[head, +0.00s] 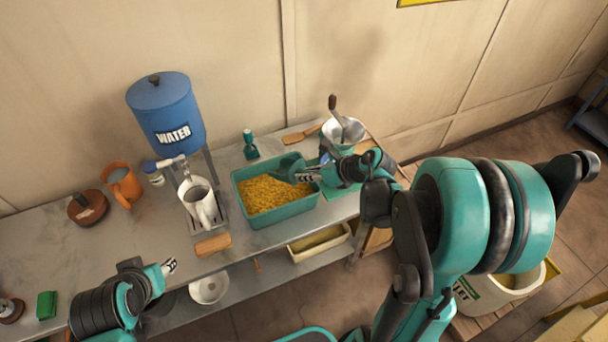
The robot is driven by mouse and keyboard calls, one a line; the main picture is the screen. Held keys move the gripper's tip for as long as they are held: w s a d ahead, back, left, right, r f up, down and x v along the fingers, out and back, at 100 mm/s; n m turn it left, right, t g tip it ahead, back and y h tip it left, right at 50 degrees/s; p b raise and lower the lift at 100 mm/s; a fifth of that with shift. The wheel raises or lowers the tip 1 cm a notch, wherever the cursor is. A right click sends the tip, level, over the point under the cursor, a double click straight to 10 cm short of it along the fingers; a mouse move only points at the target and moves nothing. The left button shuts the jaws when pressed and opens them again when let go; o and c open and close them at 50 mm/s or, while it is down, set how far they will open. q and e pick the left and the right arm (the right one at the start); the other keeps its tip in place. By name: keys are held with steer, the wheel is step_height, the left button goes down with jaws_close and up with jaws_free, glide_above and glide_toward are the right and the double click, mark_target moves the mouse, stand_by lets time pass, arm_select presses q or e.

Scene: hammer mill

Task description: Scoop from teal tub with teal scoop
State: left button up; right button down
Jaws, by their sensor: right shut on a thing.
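The teal tub (283,216) stands on the metal bench, filled with yellow grain (262,195). The teal scoop (289,166) is over the right part of the tub, its bowl low at the grain near the back wall. I cannot tell whether the bowl is in the grain or just above it. My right gripper (312,177) is shut on the scoop's handle at the tub's right rim. My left gripper (170,267) is at the bench's front edge, away from the tub; its jaws are too small to judge.
A hand-cranked mill (343,132) stands right behind the tub. A blue water dispenser (167,112) and a white jug (200,204) are to the left. A small teal bottle (250,147) stands behind the tub, and a wooden block (213,245) lies in front left.

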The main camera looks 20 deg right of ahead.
steer(key=shift+s+d+f, duration=0.15)
steer(key=shift+s+f, duration=0.1)
steer(key=shift+f, duration=0.05)
steer(key=shift+f+g, duration=0.15)
steer(key=shift+g, duration=0.15)
steer(key=shift+w+a+f+g+b, duration=0.5)
steer(key=shift+w+a+f+b, duration=2.1)
steer(key=shift+w+f+b, duration=2.35)
steer(key=s+r+t+y, duration=0.1)
steer(key=s+r+t, duration=0.1)
steer(key=s+d+r+t, duration=0.1)
steer(key=r+t, duration=0.1)
steer(key=shift+s+d+y, duration=0.2)
steer(key=shift+s+y, duration=0.2)
steer(key=shift+s+r+t+y+b, duration=0.15)
steer(key=shift+r+t+y+b, duration=0.2)
steer(key=shift+b, duration=0.35)
steer(key=shift+s+d+r+t, duration=0.1)
steer(key=shift+d+r+t, duration=0.05)
steer(key=shift+r+t, duration=0.25)
